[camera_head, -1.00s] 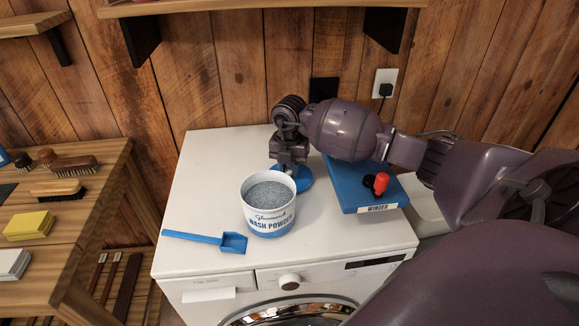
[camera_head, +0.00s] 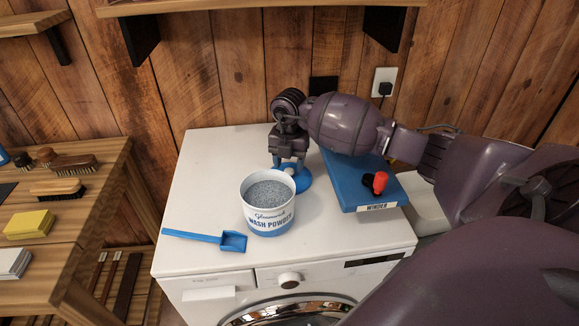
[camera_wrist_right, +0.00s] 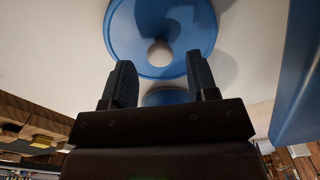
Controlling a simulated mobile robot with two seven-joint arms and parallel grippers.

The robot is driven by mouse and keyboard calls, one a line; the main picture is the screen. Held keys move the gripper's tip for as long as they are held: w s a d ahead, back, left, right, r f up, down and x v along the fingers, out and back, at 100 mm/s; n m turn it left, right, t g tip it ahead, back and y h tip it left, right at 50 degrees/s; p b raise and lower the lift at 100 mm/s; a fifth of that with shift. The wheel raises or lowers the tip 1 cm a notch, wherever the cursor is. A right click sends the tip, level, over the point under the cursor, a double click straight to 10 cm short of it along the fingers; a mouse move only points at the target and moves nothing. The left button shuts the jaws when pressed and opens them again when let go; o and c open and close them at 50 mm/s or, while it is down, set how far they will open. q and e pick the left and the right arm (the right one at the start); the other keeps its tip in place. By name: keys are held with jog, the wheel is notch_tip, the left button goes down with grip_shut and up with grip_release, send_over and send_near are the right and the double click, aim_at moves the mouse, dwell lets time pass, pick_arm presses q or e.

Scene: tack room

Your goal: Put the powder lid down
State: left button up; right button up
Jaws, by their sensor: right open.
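The blue round powder lid (camera_head: 304,181) lies on the white washing machine top behind the tub, partly hidden by the tub and my gripper. In the right wrist view the lid (camera_wrist_right: 128,36) shows as a blue disc with a pale knob, just beyond my fingertips. My right gripper (camera_head: 288,166) is above the lid, pointing down. Its fingers (camera_wrist_right: 158,75) are open and apart, with nothing between them. The open wash powder tub (camera_head: 268,219), full of grey-blue powder, stands in front of the lid. My left gripper is not in view.
A blue scoop (camera_head: 205,238) lies left of the tub. A blue winder board (camera_head: 366,190) with a red and black knob (camera_head: 376,182) lies to the right. The machine top (camera_head: 215,175) is clear at left. A wooden bench (camera_head: 90,215) with brushes stands further left.

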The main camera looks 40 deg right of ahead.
aim_at(289, 170)
notch_tip(289, 170, up, 11)
jog(key=shift+f+p, duration=0.15)
jog(key=shift+p, duration=0.25)
jog(key=shift+f, duration=0.1)
dwell(0.4)
